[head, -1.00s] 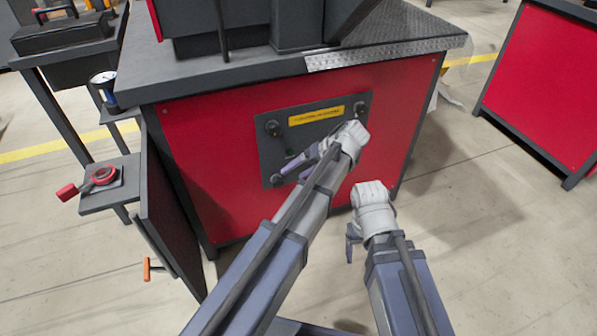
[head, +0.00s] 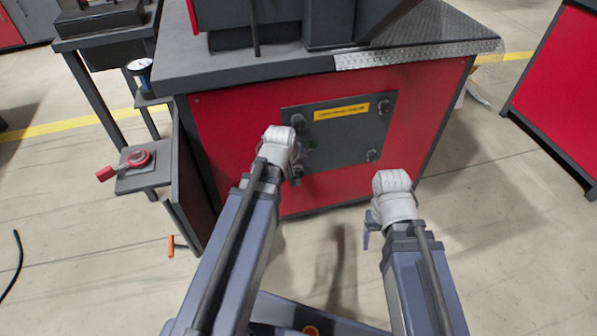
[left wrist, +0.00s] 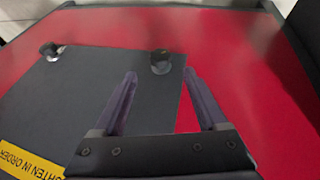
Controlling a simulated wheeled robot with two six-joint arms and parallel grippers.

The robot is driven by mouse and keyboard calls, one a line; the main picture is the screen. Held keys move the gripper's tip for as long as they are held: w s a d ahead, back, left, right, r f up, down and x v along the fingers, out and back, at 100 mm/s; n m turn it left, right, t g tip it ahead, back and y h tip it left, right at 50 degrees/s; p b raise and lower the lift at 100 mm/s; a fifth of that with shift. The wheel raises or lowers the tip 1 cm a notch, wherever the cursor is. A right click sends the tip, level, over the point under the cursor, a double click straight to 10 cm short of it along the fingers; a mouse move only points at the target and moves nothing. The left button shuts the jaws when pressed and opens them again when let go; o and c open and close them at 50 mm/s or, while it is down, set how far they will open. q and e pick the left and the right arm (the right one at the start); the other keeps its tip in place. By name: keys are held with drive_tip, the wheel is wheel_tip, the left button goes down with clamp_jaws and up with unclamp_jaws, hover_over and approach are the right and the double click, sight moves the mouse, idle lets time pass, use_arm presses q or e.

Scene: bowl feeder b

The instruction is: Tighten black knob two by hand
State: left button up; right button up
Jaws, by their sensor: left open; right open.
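The dark panel (head: 340,137) on the red cabinet front carries black knobs near its corners. An upper left knob (head: 297,119), an upper right knob (head: 384,106) and a lower right knob (head: 372,155) show in the head view. I cannot read which one is two. My left gripper (head: 297,158) is at the panel's left edge and partly covers the lower left area. In the left wrist view the open, empty fingers (left wrist: 161,78) have one knob (left wrist: 160,62) between and just beyond their tips. Another knob (left wrist: 48,50) is farther left. My right gripper (head: 367,232) is open, low and apart from the panel.
A yellow label (head: 341,112) sits on the panel. The dark worktop (head: 270,68) overhangs the cabinet (head: 235,120). An open door (head: 190,175) and a small shelf with a red-handled part (head: 138,160) stand left.

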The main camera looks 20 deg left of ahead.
sight(299, 172)
use_arm(q)
drive_tip(key=b+x, duration=0.6)
drive_tip(key=x, duration=0.1)
drive_tip(key=shift+w+f+b, duration=0.15)
drive_tip(key=shift+f+b, duration=0.15)
drive_tip(key=shift+f, duration=0.05)
clamp_jaws()
idle(0.4)
